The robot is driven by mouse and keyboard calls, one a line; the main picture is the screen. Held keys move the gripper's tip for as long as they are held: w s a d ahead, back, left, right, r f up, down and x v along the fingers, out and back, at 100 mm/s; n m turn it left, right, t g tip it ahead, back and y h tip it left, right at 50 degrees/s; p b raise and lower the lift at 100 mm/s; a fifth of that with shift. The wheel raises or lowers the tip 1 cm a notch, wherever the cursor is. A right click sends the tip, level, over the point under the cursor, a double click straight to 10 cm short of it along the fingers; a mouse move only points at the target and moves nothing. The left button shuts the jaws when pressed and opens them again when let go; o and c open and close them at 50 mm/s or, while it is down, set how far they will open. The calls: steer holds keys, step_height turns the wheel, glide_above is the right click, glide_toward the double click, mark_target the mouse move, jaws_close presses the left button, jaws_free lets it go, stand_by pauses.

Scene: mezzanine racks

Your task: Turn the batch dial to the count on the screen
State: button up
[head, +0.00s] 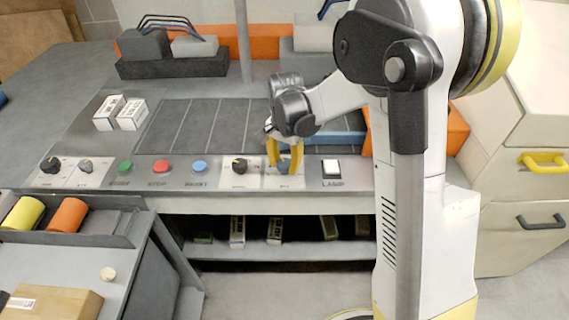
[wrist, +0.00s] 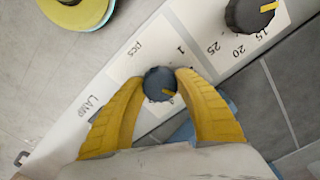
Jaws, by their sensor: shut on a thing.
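My gripper (head: 283,158) reaches down to the control panel from the right, its yellow fingers shut around a dark blue-grey dial (head: 286,166). In the wrist view the fingertips (wrist: 163,84) sit on both sides of this dial (wrist: 156,80). Its yellow pointer mark slants toward the lower right of that view. The plate (wrist: 140,53) beside it reads "pcs" and shows a "1"; other marks are hidden by the fingers. A second dial (head: 239,166) with a yellow mark stands left of it, with 15, 20 and 25 on its plate. I cannot make out a screen with a count.
White boxes (head: 131,113) stand behind the panel. A shelf (head: 290,252) with several boxes is below.

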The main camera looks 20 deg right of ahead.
steer(key=n, duration=0.3)
steer(key=shift+n, duration=0.4)
steer(key=n, duration=0.3)
steer(key=shift+n+p, duration=0.4)
steer(key=n, duration=0.4)
steer(key=shift+n, duration=1.7)
steer(key=o, duration=1.2)
